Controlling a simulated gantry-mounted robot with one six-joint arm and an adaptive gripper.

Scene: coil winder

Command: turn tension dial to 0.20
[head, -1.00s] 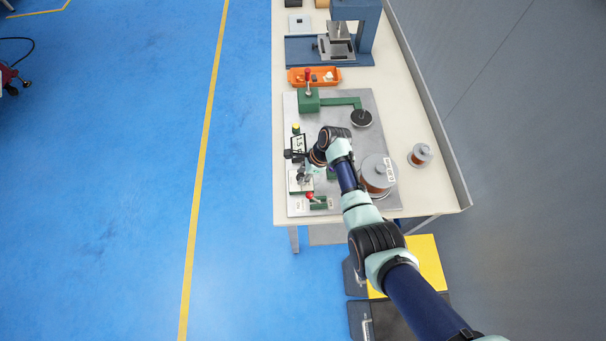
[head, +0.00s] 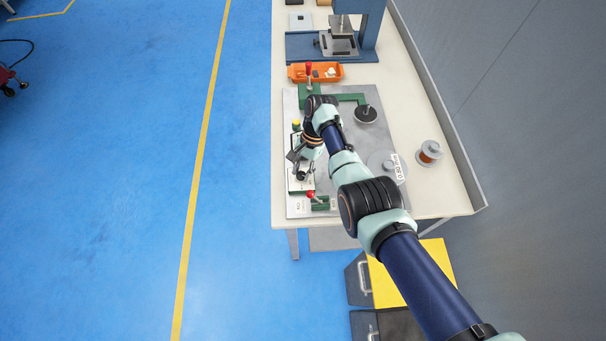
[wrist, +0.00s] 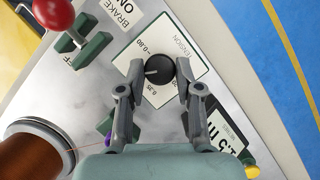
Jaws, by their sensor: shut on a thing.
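The tension dial (wrist: 160,71) is a round black knob with a pale pointer mark on its left side in the wrist view. It sits on a white plate (wrist: 151,42) printed with "TENSION" and scale numbers, one reading 0.80; another is too small to read surely. My gripper (wrist: 161,68) has one finger on each side of the knob and is shut on it. In the head view my gripper (head: 301,173) is low over the left part of the machine's grey plate, and the dial is hard to make out there.
A red-knobbed brake lever (wrist: 53,14) stands close to the left of the dial. A copper spool (wrist: 32,152) is at lower left. An orange tray (head: 315,72) lies farther back on the bench.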

